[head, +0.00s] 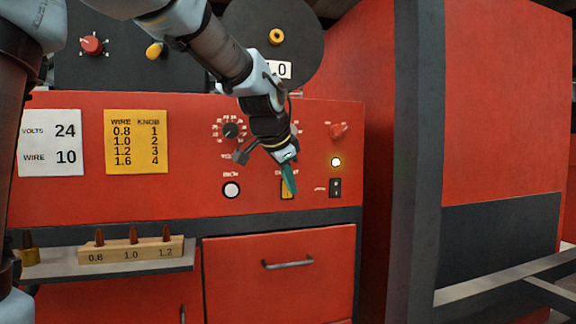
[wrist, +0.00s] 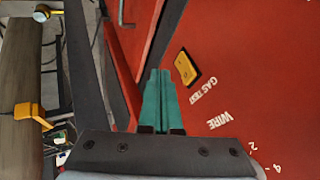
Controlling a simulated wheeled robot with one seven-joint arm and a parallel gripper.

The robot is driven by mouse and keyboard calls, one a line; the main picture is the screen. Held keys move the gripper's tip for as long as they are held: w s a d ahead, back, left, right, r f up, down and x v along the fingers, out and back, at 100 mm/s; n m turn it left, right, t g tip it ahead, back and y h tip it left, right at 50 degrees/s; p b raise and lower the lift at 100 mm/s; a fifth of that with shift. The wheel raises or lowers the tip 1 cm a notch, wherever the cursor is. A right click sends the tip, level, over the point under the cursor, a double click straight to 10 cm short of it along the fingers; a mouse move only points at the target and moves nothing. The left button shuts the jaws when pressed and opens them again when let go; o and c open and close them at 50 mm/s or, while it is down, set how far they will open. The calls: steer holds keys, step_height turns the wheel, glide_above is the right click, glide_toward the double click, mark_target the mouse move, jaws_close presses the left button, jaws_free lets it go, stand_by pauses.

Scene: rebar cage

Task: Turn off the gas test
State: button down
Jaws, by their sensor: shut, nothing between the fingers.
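The gas test switch is a yellow rocker (head: 286,193) in a dark frame, low on the red machine panel. In the head view my gripper (head: 290,183) covers part of it and its label. In the wrist view the yellow switch (wrist: 186,68) lies just right of and beyond my fingertips (wrist: 159,72), with the words GAS TEST beside it. My teal fingers are shut with nothing between them. The fingertips look apart from the switch, though their distance from the panel is hard to judge. I cannot tell which way the rocker is tipped.
A drawer handle (head: 288,264) juts out below.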

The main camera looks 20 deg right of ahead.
steer(key=shift+w+d+r+p, duration=0.1)
steer(key=shift+w+p, duration=0.1)
steer(key=shift+w, duration=0.45)
steer(key=shift+w+r+p, duration=0.1)
steer(key=shift+w+p, duration=0.05)
steer(key=shift+w, duration=0.45)
steer(key=shift+w+r, duration=0.15)
steer(key=shift+w, duration=0.15)
steer(key=shift+r, duration=0.15)
steer(key=shift+r+p, duration=0.6)
steer(key=shift+r, duration=0.05)
steer(key=b+v, duration=0.3)
steer(key=v, duration=0.7)
steer(key=shift+s+r, duration=0.2)
steer(key=shift+r, duration=0.1)
